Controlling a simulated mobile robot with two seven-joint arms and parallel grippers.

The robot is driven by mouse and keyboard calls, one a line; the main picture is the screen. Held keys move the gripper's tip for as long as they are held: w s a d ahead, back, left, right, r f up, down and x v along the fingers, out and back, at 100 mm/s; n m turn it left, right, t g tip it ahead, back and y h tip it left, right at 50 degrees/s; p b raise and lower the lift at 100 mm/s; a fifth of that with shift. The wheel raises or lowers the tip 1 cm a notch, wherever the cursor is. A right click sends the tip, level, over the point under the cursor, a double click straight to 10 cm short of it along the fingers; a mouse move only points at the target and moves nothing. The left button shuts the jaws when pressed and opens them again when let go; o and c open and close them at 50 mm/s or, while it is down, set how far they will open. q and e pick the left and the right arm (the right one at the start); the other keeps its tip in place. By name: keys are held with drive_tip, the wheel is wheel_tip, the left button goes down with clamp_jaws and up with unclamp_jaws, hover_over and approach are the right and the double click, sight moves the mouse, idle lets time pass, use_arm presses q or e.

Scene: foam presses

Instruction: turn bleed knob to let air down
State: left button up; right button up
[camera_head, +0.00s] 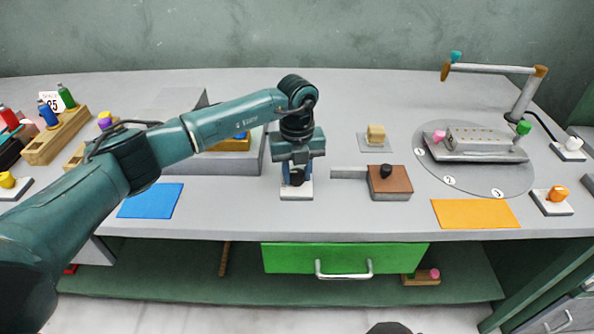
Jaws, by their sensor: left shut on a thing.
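My left gripper (296,178) points down at the middle of the table, over a small white base plate (297,196). It is shut on a small knob on that plate, which its fingers mostly hide; a dark round part shows between them. How far the knob is turned cannot be told. My right gripper is not in view.
A brown block with a black knob (386,169) stands just right of the gripper, and a beige block (376,134) behind it. A grey tray (230,160) is behind my left arm. A round plate with a fixture (480,145) is at right. Blue (150,201) and orange (475,214) mats lie near the front edge.

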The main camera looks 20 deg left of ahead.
sight(297, 173)
use_arm(q)
drive_tip(key=o, duration=1)
drive_tip(key=shift+r, duration=0.1)
drive_tip(key=shift+r+b, duration=0.8)
drive_tip(key=shift+r, duration=5.75)
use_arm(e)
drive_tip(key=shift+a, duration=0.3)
use_arm(q)
drive_tip(key=shift+f, duration=0.1)
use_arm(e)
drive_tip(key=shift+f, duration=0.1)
